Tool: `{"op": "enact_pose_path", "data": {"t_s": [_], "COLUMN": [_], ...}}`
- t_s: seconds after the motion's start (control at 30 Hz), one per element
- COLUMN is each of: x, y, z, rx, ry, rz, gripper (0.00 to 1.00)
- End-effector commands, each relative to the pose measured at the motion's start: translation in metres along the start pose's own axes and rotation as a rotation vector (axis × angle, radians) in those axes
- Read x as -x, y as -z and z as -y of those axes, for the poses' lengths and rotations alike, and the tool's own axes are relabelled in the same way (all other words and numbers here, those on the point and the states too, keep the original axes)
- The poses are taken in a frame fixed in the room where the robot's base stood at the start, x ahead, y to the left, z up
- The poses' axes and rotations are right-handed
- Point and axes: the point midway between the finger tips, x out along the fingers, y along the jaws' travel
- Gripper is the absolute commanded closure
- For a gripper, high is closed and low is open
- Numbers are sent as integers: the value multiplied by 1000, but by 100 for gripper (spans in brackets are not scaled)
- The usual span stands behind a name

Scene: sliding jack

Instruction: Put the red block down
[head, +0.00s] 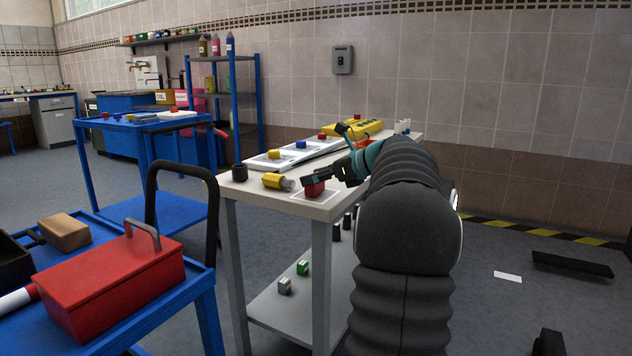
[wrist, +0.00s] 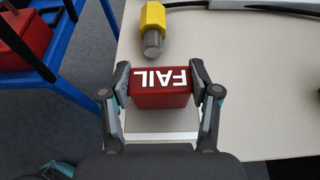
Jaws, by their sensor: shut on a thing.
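The red block (wrist: 160,98) has white "FAIL" lettering, upside down in the wrist view. My gripper (wrist: 160,90) is shut on it, one finger against each end. In the head view the red block (head: 314,190) is at the near corner of the grey-white table (head: 262,196), inside or just over a white-outlined rectangle (head: 330,199). My gripper (head: 316,180) comes to it from the right and hides part of it. Whether the block's underside touches the table I cannot tell.
A yellow piece with a grey end (head: 274,181) lies close by; it also shows in the wrist view (wrist: 152,20). A black cylinder (head: 239,172) stands at the table's left corner. A white board (head: 285,155) with coloured blocks lies behind. A red toolbox (head: 110,280) sits on a blue cart.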

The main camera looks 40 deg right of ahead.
Motion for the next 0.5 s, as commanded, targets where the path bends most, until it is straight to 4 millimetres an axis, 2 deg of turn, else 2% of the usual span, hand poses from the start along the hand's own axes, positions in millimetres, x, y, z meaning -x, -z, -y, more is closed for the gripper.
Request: {"op": "enact_pose_path", "data": {"t_s": [0.33,0.37,0.43,0.47,0.5], "x": [-1,-1,-1,-1,-1], "y": [2,3,3,3,3], "z": [0,0,0,0,0], "rx": [0,0,0,0,0], "ry": [0,0,0,0,0], "rz": [1,1,1,1,1], "gripper": [73,36,19,13,13]}}
